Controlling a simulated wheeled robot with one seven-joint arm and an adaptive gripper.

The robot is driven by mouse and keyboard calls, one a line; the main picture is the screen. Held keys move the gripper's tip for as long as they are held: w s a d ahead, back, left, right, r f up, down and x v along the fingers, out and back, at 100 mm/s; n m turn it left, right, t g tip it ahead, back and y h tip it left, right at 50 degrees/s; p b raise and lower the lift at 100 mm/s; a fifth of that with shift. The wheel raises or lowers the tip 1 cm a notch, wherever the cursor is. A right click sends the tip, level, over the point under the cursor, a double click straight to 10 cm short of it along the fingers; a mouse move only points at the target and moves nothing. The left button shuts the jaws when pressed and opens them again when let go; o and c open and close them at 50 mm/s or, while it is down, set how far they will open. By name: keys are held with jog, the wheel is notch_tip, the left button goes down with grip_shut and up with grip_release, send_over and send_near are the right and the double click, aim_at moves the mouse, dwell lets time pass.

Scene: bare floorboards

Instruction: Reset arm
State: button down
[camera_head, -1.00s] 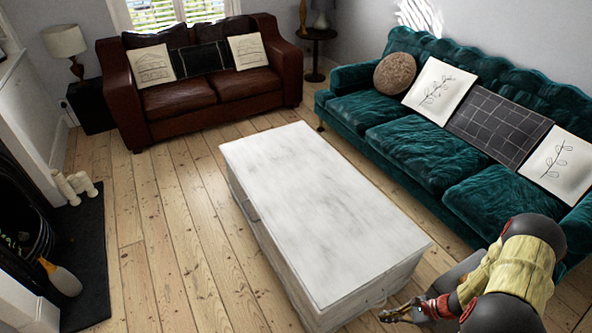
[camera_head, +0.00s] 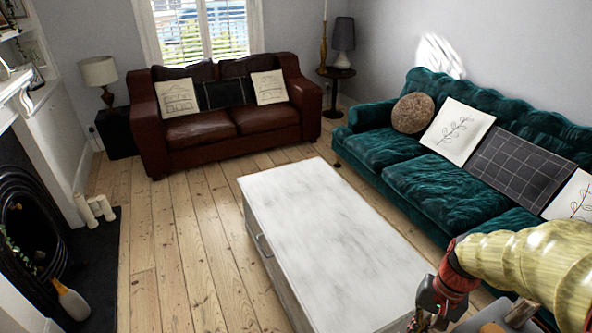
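My gripper (camera_head: 428,318) is at the lower right, at the end of my arm with its yellow sleeve and red and black wrist. It is beside the near right corner of the white coffee table (camera_head: 318,225), over or next to the edge. The fingers are small, dark and partly cut off by the bottom of the picture, so I cannot tell how far apart they are. I see nothing clearly held in it.
A teal sofa (camera_head: 400,170) stands on the right, close to my arm. A brown leather sofa (camera_head: 200,130) is at the back. A fireplace (camera_head: 30,225) with a dark hearth (camera_head: 97,255) is on the left. Bare floorboards (camera_head: 185,235) lie free left of the table.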

jog(key=s+a+r+n+t, duration=0.1)
jog(key=a+r+n+t, duration=0.1)
jog(key=r, duration=0.4)
jog(key=s+a+r+n+t+h, duration=0.1)
jog(key=s+a+r+n+t, duration=0.1)
jog(key=a+r, duration=0.3)
jog(key=s+a+r+n+t+h, duration=0.1)
jog(key=a+r+n+t, duration=0.1)
jog(key=r, duration=0.6)
jog(key=shift+s+a+p, duration=0.3)
jog(key=shift+a+p, duration=0.1)
jog(key=shift+a, duration=0.3)
dwell(0.5)
